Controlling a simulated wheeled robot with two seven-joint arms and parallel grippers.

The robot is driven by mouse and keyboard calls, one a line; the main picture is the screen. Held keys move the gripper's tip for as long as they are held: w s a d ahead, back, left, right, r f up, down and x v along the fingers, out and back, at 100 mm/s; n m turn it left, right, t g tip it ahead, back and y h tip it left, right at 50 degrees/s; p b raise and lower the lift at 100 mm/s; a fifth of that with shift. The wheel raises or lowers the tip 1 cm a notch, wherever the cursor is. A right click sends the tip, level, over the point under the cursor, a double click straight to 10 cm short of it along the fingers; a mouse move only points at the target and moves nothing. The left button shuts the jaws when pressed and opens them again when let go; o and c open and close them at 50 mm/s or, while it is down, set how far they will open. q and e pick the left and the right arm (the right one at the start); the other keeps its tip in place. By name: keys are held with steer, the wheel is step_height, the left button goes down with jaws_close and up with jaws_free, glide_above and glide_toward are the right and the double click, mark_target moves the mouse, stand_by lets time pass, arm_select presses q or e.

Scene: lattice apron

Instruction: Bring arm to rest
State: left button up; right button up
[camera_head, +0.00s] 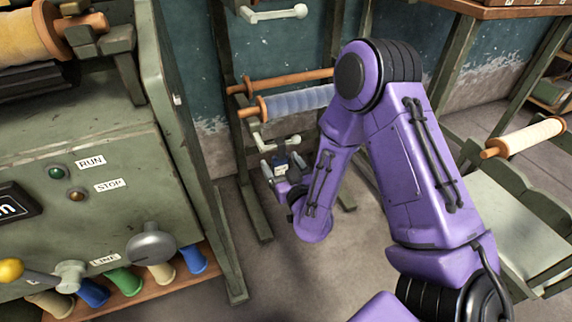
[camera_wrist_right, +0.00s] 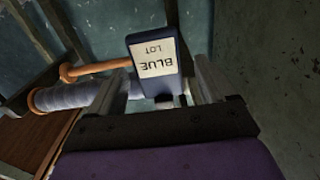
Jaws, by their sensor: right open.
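My right arm (camera_head: 410,170) is purple and reaches down from the right side of the head view, bent at the elbow. Its gripper (camera_head: 281,168) is open near the rack's lower pale peg (camera_head: 275,142). A blue tag with a white label reading "BLUE LOT" (camera_wrist_right: 155,62) shows between the two fingers in the right wrist view. The fingers stand on either side of it; whether either touches it I cannot tell. In the head view the tag is small and partly hidden by the gripper. My left gripper is not in view.
A green machine (camera_head: 110,140) with RUN and STOP buttons fills the left. A rack holds a blue roll (camera_head: 300,102) close by the right arm. A cream roll (camera_head: 530,137) sits above a green seat-like panel (camera_head: 520,220) at right. Floor (camera_head: 290,270) is open below the gripper.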

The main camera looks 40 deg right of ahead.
steer(key=p+v, duration=0.3)
steer(key=v, duration=0.7)
steer(key=s+f+m+g+y, duration=0.1)
steer(key=s+f+g, duration=0.25)
steer(key=f, duration=0.35)
steer(key=s+f+m+g, duration=0.1)
steer(key=s+f+g, duration=0.1)
steer(key=f+g, duration=0.35)
steer(key=s+f+m+g, duration=0.1)
steer(key=s+f+g, duration=0.2)
steer(key=s+f, duration=0.35)
steer(key=s+f+m+g, duration=0.1)
steer(key=s+f+g, duration=0.25)
steer(key=s, duration=0.55)
step_height(320, 180, up, 27)
steer(key=w+t+p, duration=0.1)
steer(key=p, duration=2.5)
steer(key=shift+w+d, duration=0.25)
steer(key=shift+d, duration=0.1)
steer(key=shift+f, duration=0.1)
